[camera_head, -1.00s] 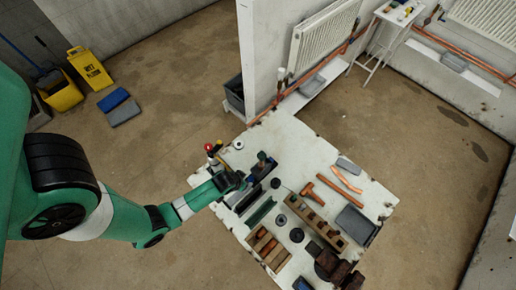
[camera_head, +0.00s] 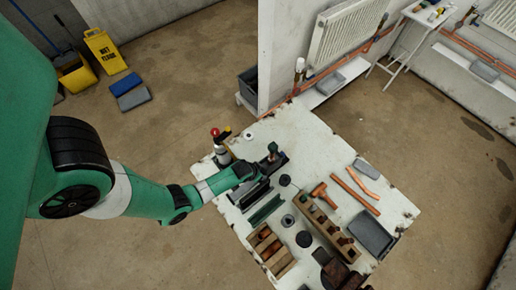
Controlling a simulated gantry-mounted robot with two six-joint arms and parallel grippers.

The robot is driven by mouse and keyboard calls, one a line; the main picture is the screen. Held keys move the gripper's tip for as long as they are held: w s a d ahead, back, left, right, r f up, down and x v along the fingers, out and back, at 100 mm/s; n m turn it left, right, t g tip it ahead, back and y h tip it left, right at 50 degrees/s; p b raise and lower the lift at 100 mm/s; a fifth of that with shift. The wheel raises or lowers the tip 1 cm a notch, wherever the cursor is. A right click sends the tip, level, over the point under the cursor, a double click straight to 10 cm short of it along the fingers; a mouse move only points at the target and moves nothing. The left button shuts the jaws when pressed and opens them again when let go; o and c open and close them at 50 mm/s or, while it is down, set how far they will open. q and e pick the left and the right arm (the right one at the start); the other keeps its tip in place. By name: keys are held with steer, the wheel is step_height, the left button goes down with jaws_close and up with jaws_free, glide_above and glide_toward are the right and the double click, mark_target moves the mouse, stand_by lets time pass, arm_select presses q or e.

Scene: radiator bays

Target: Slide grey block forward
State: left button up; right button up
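A dark grey long block (camera_head: 256,194) lies on the white worktable (camera_head: 325,150) near its left side, just below my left gripper (camera_head: 252,170) in the picture. My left gripper's fingers are small and dark against the dark things there, so I cannot tell if they are open, shut or touching the block. A dark tray-like piece (camera_head: 276,163) with a green-topped upright item (camera_head: 272,150) is just beyond the gripper. A flat, lighter grey block (camera_head: 366,169) lies at the table's right side, well apart from the gripper. My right gripper is not in view.
A green channel (camera_head: 265,209), a wooden crate (camera_head: 270,250), a wooden rack (camera_head: 322,225) and a grey tray (camera_head: 372,236) crowd the near table. A red-topped bottle (camera_head: 217,140) stands left of the gripper. The table's far end is mostly clear.

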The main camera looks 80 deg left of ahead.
arm_select(q)
jaws_close()
stand_by(1.3)
